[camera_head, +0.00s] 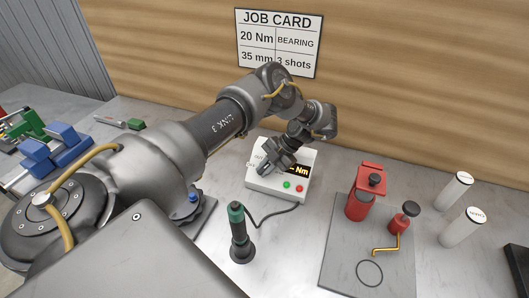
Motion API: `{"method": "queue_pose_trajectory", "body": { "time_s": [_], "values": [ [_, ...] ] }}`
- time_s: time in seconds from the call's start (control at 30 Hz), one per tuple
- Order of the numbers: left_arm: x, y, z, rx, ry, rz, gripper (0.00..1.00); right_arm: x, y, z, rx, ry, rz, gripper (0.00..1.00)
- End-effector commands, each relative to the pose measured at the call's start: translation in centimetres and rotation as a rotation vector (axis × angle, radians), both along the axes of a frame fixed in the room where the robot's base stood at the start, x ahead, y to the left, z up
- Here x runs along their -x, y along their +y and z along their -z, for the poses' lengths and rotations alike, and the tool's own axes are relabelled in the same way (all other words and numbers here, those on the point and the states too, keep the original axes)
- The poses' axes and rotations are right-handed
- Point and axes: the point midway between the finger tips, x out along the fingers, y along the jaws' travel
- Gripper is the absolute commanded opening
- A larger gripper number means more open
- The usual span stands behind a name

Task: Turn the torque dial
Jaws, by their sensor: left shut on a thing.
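The white control box (262,184) sits on the grey bench below the job card, with a dark display (296,170) showing yellow dashes and "Nm". A green button (286,186) and a red button (299,188) are on its front. The torque dial is hidden behind my left gripper (266,169), which reaches down onto the left part of the box top and is shut there, apparently on the dial. "OFF" lettering partly shows beside the gripper. The job card (278,42) on the wall reads 20 Nm, BEARING, 35 mm, 3 shots. My right gripper is out of view.
A green-and-black driver (238,230) stands in front of the box, joined by a cable. White cylinders (455,190) stand beyond. Blue clamps (60,150) are at left.

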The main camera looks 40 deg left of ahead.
Motion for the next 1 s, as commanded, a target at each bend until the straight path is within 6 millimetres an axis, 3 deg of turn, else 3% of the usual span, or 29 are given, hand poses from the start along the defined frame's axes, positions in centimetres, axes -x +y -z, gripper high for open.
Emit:
{"method": "queue_pose_trajectory", "body": {
  "time_s": [0.53, 0.57, 0.7, 1.0],
  "values": [
    [0.38, -0.09, 0.43, -0.013, 0.016, 0.019, 0.0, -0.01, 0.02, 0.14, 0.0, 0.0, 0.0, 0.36],
    [0.39, -0.09, 0.43, -0.014, 0.017, 0.019, 0.16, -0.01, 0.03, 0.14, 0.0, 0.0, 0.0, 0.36],
    [0.28, -0.1, 0.34, -0.015, 0.014, 0.019, 0.34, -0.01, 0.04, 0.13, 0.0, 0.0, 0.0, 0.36],
    [0.13, -0.09, 0.05, -0.016, 0.011, 0.02, 0.36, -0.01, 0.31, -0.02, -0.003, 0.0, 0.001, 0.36]
  ]
}}
